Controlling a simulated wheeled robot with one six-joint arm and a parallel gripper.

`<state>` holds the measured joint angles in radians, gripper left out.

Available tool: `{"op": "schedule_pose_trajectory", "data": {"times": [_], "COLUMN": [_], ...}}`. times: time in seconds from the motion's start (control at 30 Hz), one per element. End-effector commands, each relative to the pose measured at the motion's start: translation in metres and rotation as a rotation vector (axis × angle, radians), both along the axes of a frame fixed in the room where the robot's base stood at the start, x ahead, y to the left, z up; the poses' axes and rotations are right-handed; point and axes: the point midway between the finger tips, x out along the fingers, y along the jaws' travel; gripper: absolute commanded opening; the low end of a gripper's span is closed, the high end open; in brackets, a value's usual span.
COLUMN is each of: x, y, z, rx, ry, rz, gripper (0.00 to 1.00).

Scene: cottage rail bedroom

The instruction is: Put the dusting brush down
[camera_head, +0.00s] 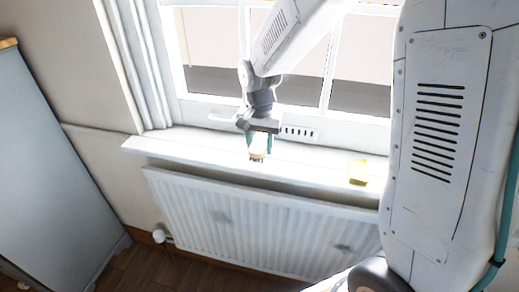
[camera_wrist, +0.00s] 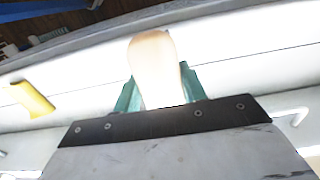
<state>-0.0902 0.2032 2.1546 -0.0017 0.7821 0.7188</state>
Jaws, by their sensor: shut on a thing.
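The dusting brush (camera_head: 258,147) is in my gripper (camera_head: 260,140), in front of the window and over the white window sill (camera_head: 205,149). In the head view its pale body points down with dark bristles at the lower end. In the wrist view the rounded, cream-coloured brush (camera_wrist: 153,62) sits between the two teal fingers of my gripper (camera_wrist: 158,92), which is shut on it. The sill shows behind it there. I cannot tell whether the bristles touch the sill or hang just above it.
A white radiator (camera_head: 260,222) is below the sill. A grey cabinet (camera_head: 50,170) stands at the left. The sill left of the brush is clear.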

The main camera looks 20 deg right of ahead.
Motion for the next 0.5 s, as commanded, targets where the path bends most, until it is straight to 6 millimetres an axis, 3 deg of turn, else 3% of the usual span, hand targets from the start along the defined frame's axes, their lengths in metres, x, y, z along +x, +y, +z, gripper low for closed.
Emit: {"op": "schedule_pose_trajectory", "data": {"times": [0.1, 0.27, 0.5], "x": [0.015, 0.020, 0.019], "y": [-0.004, -0.006, -0.005], "z": [-0.001, -0.006, -0.036], "rx": [0.000, 0.000, 0.000], "ry": [0.001, 0.001, 0.002], "rz": [-0.001, -0.001, -0.001], "gripper": [0.13, 0.13, 0.13]}}
